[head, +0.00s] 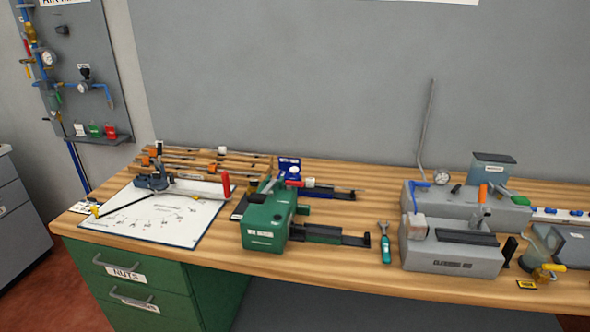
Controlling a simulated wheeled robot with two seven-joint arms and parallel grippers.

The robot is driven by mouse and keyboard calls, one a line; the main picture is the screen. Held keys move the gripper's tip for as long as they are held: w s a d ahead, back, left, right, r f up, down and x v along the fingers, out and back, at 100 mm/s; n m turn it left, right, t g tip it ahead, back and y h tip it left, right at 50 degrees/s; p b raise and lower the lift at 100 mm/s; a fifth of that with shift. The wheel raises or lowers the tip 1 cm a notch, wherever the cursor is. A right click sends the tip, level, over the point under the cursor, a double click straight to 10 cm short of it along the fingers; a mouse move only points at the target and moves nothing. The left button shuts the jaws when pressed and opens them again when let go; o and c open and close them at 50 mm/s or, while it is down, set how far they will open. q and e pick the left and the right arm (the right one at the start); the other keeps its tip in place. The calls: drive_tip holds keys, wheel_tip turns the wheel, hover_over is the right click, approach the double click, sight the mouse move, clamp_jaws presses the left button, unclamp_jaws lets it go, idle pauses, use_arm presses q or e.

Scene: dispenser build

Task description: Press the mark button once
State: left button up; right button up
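No button labelled "mark" can be made out at this size. A green machine (267,222) with small unreadable white labels stands mid-bench, with dark rails reaching out to its right. A small blue block (289,166) with a round white face stands behind it. A grey machine (452,258) with a dark slot and lettering on its front stands to the right, with a blue lever (420,185) and an orange upright piece (483,193). Neither of my grippers is in view, and nothing is being touched.
A white drawing sheet (150,222) lies on the wooden bench (345,270) at left, under a red-ended tool. Wooden racks stand behind it. A green-handled tool (386,248) lies between the machines. A wall panel (75,60) holds gauges. The front bench strip is mostly clear.

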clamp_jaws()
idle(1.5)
